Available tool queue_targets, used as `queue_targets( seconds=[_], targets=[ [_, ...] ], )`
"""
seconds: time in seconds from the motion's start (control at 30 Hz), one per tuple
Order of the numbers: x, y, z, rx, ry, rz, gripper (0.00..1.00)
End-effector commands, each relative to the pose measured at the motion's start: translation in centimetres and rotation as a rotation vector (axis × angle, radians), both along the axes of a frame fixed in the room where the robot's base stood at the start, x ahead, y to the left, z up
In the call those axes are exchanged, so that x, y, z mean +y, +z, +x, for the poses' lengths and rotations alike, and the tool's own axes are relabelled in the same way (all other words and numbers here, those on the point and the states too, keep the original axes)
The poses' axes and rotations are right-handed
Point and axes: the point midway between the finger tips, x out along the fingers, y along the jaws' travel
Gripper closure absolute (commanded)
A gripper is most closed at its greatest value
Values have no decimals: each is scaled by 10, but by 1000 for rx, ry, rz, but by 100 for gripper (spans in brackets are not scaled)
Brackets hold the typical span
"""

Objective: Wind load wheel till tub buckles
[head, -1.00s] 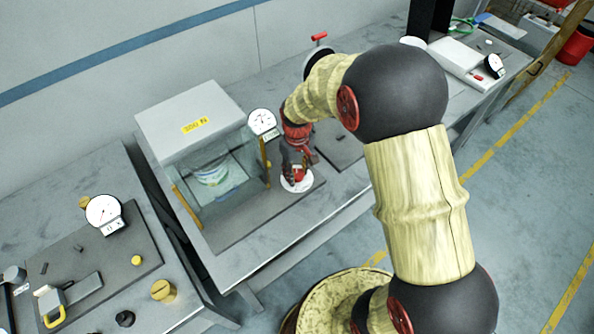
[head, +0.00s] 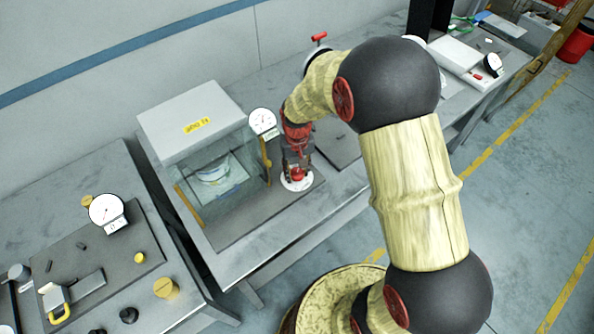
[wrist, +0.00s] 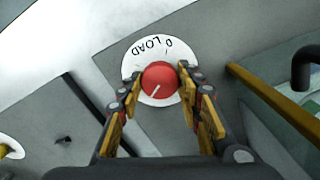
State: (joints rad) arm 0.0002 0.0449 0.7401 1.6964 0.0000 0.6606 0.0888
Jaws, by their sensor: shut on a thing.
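The load wheel is a red knob (wrist: 160,80) with a pale pointer line on a white dial (wrist: 134,62) marked "0" and "LOAD". My gripper (wrist: 160,88) is shut on the red knob, one finger on each side. In the head view my gripper (head: 297,165) reaches down to the knob at the front right of the glass-fronted test box (head: 190,120). The tub (head: 213,170) shows white and blue-green behind the glass and stands upright. I cannot tell any buckling in it. A round gauge (head: 262,122) stands at the box's right edge; its reading is too small to tell.
A yellow bar handle (wrist: 275,105) runs close to the right of my gripper. The left bench (head: 60,240) bears another gauge (head: 106,210), a yellow-handled clamp (head: 58,305) and small knobs. A scale-like device (head: 465,58) stands on the bench at the back right.

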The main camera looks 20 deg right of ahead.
Motion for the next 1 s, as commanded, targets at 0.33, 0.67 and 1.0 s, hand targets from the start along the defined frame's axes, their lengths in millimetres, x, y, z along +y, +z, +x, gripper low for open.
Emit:
queue_targets(
  seconds=[0.33, 0.67, 1.0],
  targets=[
    [0, 0, 1, -2, 1, 0, 54],
    [0, 0, 0, -1, 1, 0, 46],
    [0, 25, 1, -4, 1, 0, 46]
  ],
)
